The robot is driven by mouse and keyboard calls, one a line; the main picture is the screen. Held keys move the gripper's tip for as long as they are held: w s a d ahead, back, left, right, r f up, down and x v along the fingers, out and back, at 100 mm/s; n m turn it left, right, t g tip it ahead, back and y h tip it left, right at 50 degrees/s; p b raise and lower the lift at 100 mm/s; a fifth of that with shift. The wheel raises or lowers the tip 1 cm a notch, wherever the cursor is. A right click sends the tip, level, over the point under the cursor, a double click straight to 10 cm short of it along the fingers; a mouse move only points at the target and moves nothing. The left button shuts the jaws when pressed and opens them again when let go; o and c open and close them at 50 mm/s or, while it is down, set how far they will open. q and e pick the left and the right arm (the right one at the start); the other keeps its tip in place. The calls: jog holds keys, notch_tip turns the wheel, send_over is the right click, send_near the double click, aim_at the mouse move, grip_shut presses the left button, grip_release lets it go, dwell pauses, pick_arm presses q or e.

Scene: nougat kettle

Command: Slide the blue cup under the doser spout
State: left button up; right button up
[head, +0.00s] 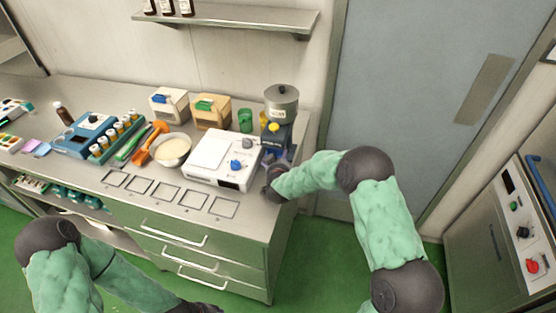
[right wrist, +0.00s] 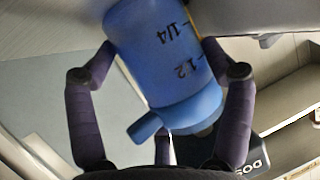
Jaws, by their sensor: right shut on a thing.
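The blue cup (right wrist: 165,60) fills the middle of the right wrist view, with dark marks such as 1/4 and 1/2 on its side. My right gripper (right wrist: 160,75) is shut on it, one finger on each side. In the head view my right gripper (head: 273,178) is low at the front of the doser (head: 281,97), by the right end of the counter. The cup is mostly hidden there, and the spout cannot be made out. A dark label with part of the doser's lettering (right wrist: 250,167) shows beside the cup. A dark part of my left arm (head: 195,308) shows at the bottom edge; its jaws are unclear.
A white device (head: 222,160) stands just left of the doser, with a bowl (head: 170,150) beyond it. A green cup (head: 245,120) and a yellow cup (head: 263,118) stand behind. Square outlines mark the counter front (head: 195,200). A wall shelf (head: 230,18) hangs above.

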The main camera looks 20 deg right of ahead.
jog(key=shift+w+d, duration=0.1)
jog(key=shift+d, duration=0.05)
jog(key=shift+w+d, duration=0.35)
jog(key=shift+w, duration=0.15)
jog(key=o, duration=1)
jog(key=shift+o, duration=0.2)
jog(key=v, duration=1.2)
